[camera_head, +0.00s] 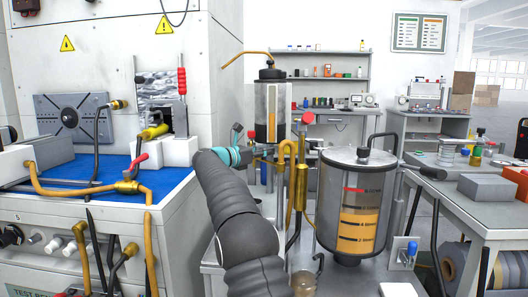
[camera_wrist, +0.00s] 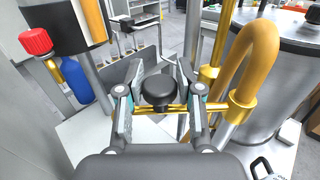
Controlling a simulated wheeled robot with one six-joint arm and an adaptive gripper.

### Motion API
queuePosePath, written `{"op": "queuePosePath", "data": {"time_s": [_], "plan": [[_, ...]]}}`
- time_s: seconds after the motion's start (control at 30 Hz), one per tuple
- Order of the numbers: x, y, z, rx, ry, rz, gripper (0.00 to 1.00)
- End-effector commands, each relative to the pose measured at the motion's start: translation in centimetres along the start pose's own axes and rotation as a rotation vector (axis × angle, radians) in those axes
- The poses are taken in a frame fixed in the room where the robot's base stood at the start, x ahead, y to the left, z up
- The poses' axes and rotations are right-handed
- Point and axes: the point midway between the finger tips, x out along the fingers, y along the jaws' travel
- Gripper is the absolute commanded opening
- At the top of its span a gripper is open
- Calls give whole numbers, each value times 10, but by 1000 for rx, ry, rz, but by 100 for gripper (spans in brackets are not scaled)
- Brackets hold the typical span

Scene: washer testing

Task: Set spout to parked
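My gripper (camera_wrist: 159,92) is open, with one finger on each side of a round black knob (camera_wrist: 158,90). Narrow gaps seem to show beside the knob; I cannot tell whether either finger touches it. A thin brass rod (camera_wrist: 222,106) runs from the knob area to a brass fitting beside a bent brass tube (camera_wrist: 250,55). In the head view my gripper (camera_head: 250,150) is at the foot of a clear cylinder (camera_head: 261,112), left of the bent brass tube (camera_head: 284,160). A thin copper spout-like pipe (camera_head: 246,54) points left from the cylinder's top. I cannot tell which pipe is the spout.
A large tank (camera_head: 352,185) with an amber scale stands right of my arm. A red-capped valve (camera_wrist: 36,42) is at the left in the wrist view. A blue-topped test bench (camera_head: 110,175) is at the left, a grey side table (camera_head: 470,206) at the right.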

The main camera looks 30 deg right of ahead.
Motion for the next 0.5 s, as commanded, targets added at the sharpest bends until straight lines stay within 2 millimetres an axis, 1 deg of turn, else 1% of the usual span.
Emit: {"op": "queuePosePath", "data": {"time_s": [0.03, 0.07, 0.37, 0.5], "plan": [[1, -1, 1, 1, 0, -2, 53], [0, 0, 0, 1, 0, -1, 58], [-4, 2, 0, 0, 1, 4, 58], [-12, 2, 0, 0, 1, 4, 58]]}}
